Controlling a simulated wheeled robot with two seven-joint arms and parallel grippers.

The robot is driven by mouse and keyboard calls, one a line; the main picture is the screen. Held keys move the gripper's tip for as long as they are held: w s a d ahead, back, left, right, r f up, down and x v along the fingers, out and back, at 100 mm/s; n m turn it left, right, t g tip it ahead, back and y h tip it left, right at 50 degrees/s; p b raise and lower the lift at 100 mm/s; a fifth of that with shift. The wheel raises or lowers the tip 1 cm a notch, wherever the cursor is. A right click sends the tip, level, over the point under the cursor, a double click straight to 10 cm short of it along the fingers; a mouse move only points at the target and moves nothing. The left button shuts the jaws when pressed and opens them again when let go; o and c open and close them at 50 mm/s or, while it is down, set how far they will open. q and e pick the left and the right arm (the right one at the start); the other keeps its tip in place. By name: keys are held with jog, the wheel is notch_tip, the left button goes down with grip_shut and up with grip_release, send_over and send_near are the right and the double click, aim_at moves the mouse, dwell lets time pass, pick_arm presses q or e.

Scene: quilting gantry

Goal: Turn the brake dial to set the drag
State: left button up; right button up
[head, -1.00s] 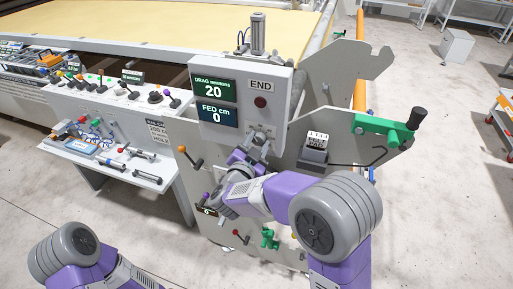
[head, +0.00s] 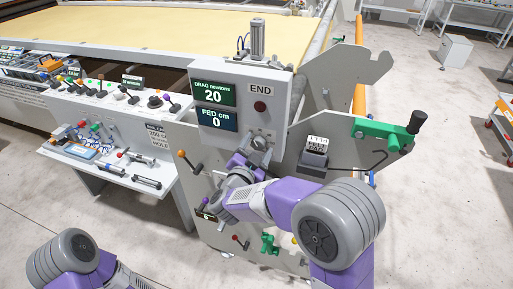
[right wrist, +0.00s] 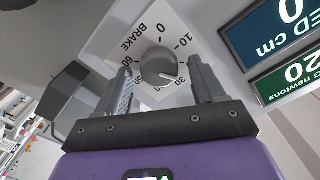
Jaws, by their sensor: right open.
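The brake dial (right wrist: 158,64) is a round grey knob on a white numbered plate marked BRAKE. In the head view the dial (head: 260,143) sits low on the grey control box, partly hidden by my gripper. The drag display (head: 213,93) reads 20 newtons. My right gripper (right wrist: 165,88) is open, with one finger on either side of the dial; I cannot tell whether either finger touches it. My left gripper is out of view; only part of that arm shows at lower left.
The FED cm display (head: 215,118) reads 0, and a dark red button (head: 260,106) sits under the END label. An orange-knobbed lever (head: 190,161) stands left of my right gripper. A green crank (head: 385,130) and a small counter (head: 315,152) are to the right.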

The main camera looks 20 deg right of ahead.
jog(key=v, duration=0.7)
jog(key=shift+s+a, duration=0.15)
jog(key=shift+s, duration=0.1)
